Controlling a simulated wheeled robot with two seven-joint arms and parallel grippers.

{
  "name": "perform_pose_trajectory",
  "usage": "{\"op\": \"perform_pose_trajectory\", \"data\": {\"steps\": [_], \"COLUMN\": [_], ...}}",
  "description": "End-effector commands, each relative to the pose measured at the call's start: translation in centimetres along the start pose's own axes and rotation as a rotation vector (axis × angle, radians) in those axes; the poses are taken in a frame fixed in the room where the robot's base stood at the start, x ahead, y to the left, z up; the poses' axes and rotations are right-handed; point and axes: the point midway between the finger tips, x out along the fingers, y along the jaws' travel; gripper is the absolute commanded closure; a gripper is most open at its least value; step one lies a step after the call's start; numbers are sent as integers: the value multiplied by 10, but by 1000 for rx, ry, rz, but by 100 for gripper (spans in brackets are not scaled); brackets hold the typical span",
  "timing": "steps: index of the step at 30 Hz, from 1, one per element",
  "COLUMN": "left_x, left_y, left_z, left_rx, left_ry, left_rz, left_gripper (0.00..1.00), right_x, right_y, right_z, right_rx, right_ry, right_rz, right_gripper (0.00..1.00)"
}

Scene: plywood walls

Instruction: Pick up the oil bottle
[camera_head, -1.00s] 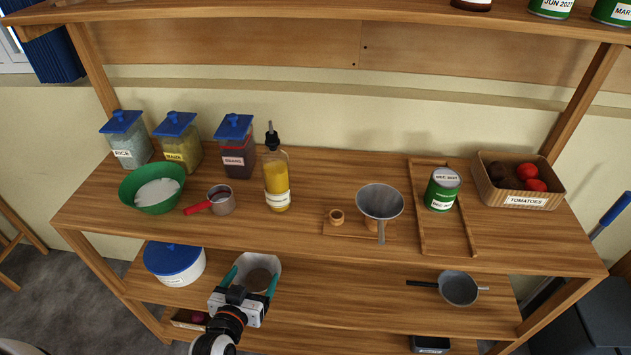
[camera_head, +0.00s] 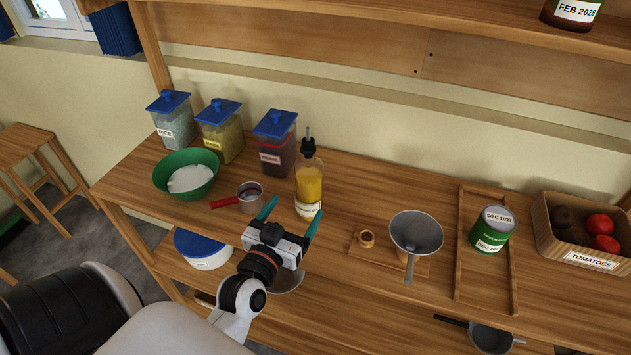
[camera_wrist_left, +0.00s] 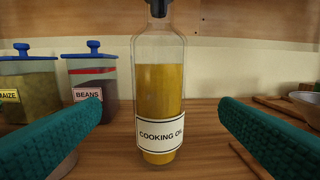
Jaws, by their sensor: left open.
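The oil bottle (camera_head: 309,184) stands upright on the wooden shelf, with yellow oil, a dark pourer on top and a white label. In the left wrist view the bottle (camera_wrist_left: 160,95) is near the middle, its label reading "COOKING OIL" and its top cut off. My left gripper (camera_head: 290,215) is open and empty in front of the bottle, at the shelf's front edge. In the left wrist view its teal fingers (camera_wrist_left: 160,125) are spread on either side of the bottle, with gaps on both sides. My right gripper is not in view.
Left of the bottle are a measuring cup (camera_head: 250,197), a green bowl (camera_head: 187,175) and a beans jar (camera_head: 275,143). An upper shelf (camera_head: 400,25) runs above.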

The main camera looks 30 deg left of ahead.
Motion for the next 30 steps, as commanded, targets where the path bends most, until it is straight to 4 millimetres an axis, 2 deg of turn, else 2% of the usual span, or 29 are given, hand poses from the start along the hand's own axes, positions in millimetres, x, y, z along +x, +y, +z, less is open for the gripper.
{"op": "perform_pose_trajectory", "data": {"steps": [3, 6, 11, 14, 19, 24, 30], "left_x": [23, 40, 56, 62, 87, 107, 110], "left_y": [0, 0, 0, 0, 2, 3, 3], "left_z": [4, 4, 2, 2, 7, 4, 2], "left_rx": [-1, -1, 0, -1, 0, 0, 0], "left_ry": [-3, -3, -1, 0, -1, 0, 1], "left_rz": [0, 0, 0, -1, -1, 0, 0], "left_gripper": [15, 15, 15, 15, 15, 15, 15], "right_x": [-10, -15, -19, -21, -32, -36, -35], "right_y": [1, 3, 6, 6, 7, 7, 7], "right_z": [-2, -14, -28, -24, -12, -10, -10], "right_rx": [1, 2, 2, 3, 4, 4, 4], "right_ry": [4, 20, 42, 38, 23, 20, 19], "right_rz": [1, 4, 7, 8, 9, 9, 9], "right_gripper": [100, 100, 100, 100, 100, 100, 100]}}
